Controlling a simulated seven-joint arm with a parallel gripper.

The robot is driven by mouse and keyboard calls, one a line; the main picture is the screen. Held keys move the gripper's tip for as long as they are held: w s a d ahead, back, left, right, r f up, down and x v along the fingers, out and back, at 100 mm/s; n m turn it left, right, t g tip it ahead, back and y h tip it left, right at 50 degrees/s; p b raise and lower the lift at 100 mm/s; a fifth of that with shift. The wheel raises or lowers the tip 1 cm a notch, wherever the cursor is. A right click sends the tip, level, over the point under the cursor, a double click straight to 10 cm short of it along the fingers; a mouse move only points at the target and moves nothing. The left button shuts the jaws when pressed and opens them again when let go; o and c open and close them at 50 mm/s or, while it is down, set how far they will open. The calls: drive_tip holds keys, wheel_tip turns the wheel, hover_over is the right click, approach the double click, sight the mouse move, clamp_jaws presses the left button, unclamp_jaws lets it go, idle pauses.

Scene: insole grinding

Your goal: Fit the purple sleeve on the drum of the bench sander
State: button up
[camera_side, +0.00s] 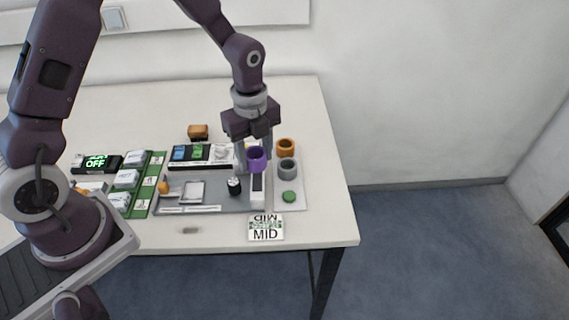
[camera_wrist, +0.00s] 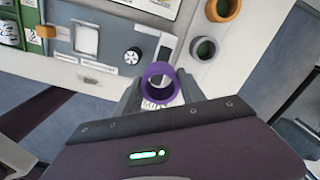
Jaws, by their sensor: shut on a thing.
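The purple sleeve (camera_side: 257,158) is a short open ring held at my gripper (camera_side: 249,163), above the right part of the grey bench plate. In the wrist view the purple sleeve (camera_wrist: 160,82) sits between the fingers of my gripper (camera_wrist: 156,95), with its bore facing the camera. My gripper is shut on it. A small black round part with a pale top (camera_side: 234,186) stands on the grey plate, left of the sleeve, and may be the sander's drum. It also shows in the wrist view (camera_wrist: 132,56). The sleeve is apart from it.
An orange sleeve (camera_side: 285,146), a grey sleeve (camera_side: 288,168) and a green disc (camera_side: 289,196) are on a light board at the right. A MID card (camera_side: 266,228) lies in front. A green rack (camera_side: 140,190) with white packets stands left. The table's right side is clear.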

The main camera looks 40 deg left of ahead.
hover_over(233, 181)
drive_tip(key=shift+f, duration=2.25)
drive_tip(key=shift+f, duration=0.2)
drive_tip(key=shift+f, duration=0.4)
drive_tip(key=shift+f, duration=0.1)
drive_tip(key=shift+f, duration=0.6)
drive_tip(key=shift+f, duration=0.8)
